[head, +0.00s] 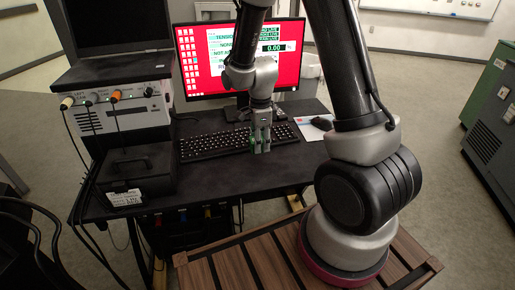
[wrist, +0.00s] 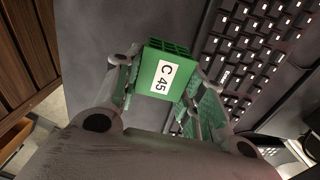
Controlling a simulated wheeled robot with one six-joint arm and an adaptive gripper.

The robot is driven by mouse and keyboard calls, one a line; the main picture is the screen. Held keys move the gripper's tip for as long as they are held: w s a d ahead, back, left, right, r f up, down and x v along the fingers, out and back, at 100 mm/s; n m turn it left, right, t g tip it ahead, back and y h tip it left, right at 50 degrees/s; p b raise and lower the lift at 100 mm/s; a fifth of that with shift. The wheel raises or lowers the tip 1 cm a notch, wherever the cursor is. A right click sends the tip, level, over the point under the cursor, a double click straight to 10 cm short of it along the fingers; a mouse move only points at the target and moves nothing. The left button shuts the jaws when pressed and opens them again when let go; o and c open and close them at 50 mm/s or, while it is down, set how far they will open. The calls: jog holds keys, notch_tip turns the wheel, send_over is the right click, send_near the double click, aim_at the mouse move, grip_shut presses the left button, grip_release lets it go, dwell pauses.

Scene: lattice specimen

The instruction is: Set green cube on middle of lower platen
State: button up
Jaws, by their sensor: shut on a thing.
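The green cube (wrist: 165,77) has a lattice top and a white label reading "C 45". In the wrist view it sits between the two fingertips of my gripper (wrist: 163,68), which is shut on it. The lower platen is not seen in either view.
The black desk (head: 235,175) holds a keyboard (head: 205,146), a red-screened monitor (head: 195,65), a mouse (head: 321,123) and a white paper (head: 308,131). An instrument box (head: 115,125) with cables stands left. A green cabinet (head: 490,95) is at the far right. The desk's front is clear.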

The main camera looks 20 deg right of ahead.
jog(key=shift+f, duration=1.65)
jog(key=shift+f, duration=0.15)
jog(key=o, duration=0.9)
